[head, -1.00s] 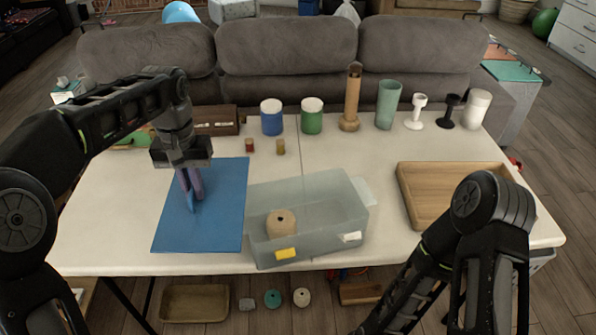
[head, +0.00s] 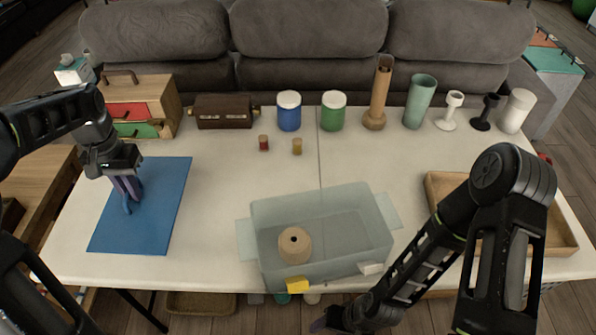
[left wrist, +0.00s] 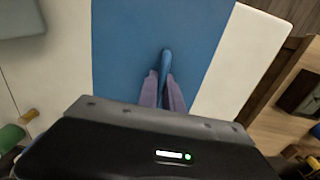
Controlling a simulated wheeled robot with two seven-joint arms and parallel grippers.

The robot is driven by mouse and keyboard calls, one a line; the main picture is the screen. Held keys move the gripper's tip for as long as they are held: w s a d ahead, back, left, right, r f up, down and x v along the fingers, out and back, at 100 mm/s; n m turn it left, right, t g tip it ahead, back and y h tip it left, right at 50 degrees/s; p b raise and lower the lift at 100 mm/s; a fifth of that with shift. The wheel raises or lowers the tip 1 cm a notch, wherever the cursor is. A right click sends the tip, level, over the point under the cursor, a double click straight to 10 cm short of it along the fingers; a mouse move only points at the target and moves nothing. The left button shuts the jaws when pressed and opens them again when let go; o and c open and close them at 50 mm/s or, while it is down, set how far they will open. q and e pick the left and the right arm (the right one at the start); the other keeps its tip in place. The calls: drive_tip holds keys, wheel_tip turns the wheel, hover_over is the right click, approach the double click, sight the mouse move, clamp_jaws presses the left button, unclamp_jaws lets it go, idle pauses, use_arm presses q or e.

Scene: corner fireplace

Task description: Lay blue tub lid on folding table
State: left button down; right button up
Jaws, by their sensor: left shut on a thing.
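The blue tub lid (head: 165,215) is a flat blue panel with a raised blue handle. It is over the left part of the white folding table (head: 215,215), left of the tub. My left gripper (head: 128,203) points down at the lid, its purplish fingers shut on the handle. In the left wrist view the handle (left wrist: 166,58) shows between the fingertips (left wrist: 163,88), with the lid (left wrist: 125,40) below. I cannot tell whether the lid touches the table. My right gripper (head: 322,323) is partly in view low in the head view; its jaws are unclear.
A translucent tub (head: 350,235) holding a tan spool (head: 295,243) stands mid-table. A wooden tray (head: 560,235) is at right, partly behind my right arm. Jars, cups and a drawer box (head: 145,105) line the back.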

sight(140, 207)
use_arm(q)
drive_tip(key=shift+w+f, duration=0.1)
drive_tip(key=shift+f, duration=3.05)
drive_tip(key=shift+f+p, duration=0.3)
drive_tip(key=shift+f, duration=1.6)
drive_tip(key=c, duration=1.5)
unclamp_jaws()
drive_tip(key=shift+r, duration=3.8)
